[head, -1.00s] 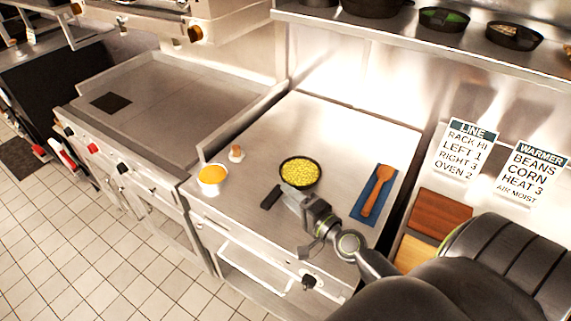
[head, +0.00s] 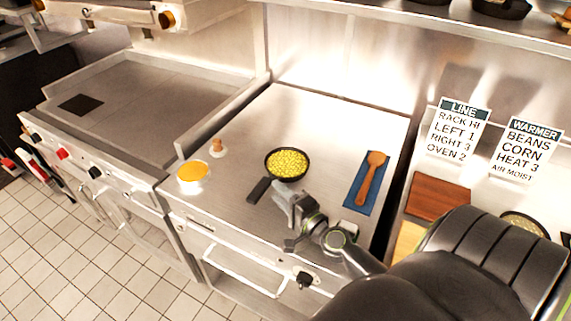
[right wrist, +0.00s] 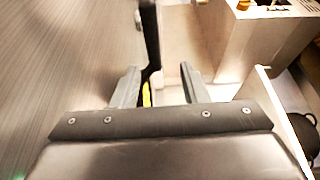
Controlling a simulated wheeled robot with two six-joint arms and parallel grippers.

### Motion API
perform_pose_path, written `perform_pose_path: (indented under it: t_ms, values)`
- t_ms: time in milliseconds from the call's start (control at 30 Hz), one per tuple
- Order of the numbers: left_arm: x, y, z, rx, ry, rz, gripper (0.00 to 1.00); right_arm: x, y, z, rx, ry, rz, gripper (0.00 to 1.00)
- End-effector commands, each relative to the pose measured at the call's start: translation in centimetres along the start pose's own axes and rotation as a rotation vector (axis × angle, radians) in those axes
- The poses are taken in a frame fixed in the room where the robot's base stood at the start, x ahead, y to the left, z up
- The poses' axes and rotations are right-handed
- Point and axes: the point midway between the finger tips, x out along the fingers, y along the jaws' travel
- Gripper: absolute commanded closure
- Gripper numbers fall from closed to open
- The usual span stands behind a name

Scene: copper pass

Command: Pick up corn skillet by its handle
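The corn skillet (head: 287,164) is a small black pan full of yellow corn, flat on the steel counter in the head view. Its dark handle (head: 259,190) points toward the front left. My right gripper (head: 281,191) is just right of the handle and in front of the pan; I cannot tell whether it touches either. In the right wrist view the two fingers (right wrist: 158,86) are spread apart, with no skillet handle clearly seen between them. My left gripper is not in view.
A bowl of orange food (head: 193,172) and a small wooden-topped shaker (head: 217,147) stand left of the skillet. A wooden spoon (head: 369,180) lies on a blue cloth (head: 354,199) to the right. A flat griddle (head: 150,92) is farther left.

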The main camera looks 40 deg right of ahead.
Motion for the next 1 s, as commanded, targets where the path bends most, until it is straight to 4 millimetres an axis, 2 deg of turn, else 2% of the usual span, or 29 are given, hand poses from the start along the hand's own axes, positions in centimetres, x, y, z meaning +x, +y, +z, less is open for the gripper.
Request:
perform_pose_path:
  t_ms: [33,67,100,133,333,633,967,1000]
  values:
    - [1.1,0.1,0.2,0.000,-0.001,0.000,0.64,0.0,1.2,0.0,0.001,0.000,0.000,0.60]
    - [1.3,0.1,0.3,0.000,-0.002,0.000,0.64,0.1,1.4,0.0,0.001,0.000,0.000,0.60]
    - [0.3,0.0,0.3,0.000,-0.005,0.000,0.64,1.1,0.4,0.0,0.002,-0.001,-0.004,0.60]
    - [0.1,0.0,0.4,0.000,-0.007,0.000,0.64,1.5,0.4,0.0,0.001,0.000,-0.002,0.60]
    - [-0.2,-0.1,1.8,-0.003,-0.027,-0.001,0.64,3.1,0.5,0.0,0.000,-0.001,-0.001,0.60]
    - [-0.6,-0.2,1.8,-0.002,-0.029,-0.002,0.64,7.0,0.6,0.0,0.001,0.000,0.000,0.60]
    - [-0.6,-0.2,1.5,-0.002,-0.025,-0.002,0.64,7.5,0.6,0.0,0.000,0.000,0.000,0.60]
    - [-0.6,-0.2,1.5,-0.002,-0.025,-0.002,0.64,7.5,0.6,0.0,0.000,0.000,0.000,0.65]
